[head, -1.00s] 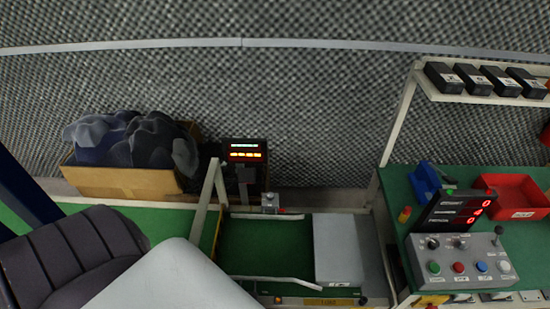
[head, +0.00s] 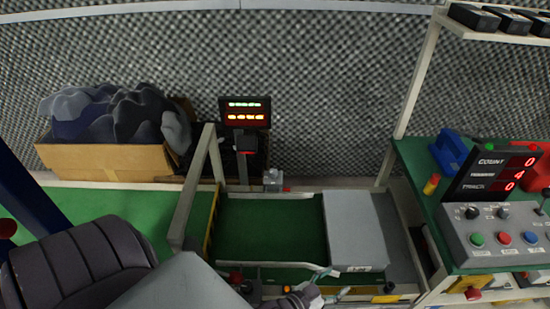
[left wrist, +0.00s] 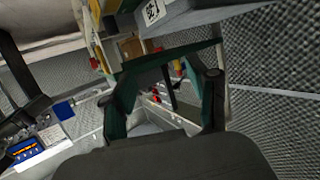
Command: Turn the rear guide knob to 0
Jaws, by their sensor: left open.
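A small grey block with a red part (head: 273,180) sits on the back rail of the green conveyor bed (head: 262,228). It looks like the rear guide knob, but its setting is too small to read. A red knob (head: 235,278) is at the front rail. In the left wrist view my left gripper (left wrist: 166,85) shows dark green fingers spread wide. My right gripper is not in view.
A grey cover (head: 355,232) spans the bed's right part. A control box (head: 497,238) with buttons and a red-digit display (head: 497,172) stand at right. A lit display post (head: 245,113) rises behind the bed. A cardboard box (head: 105,162) is at left.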

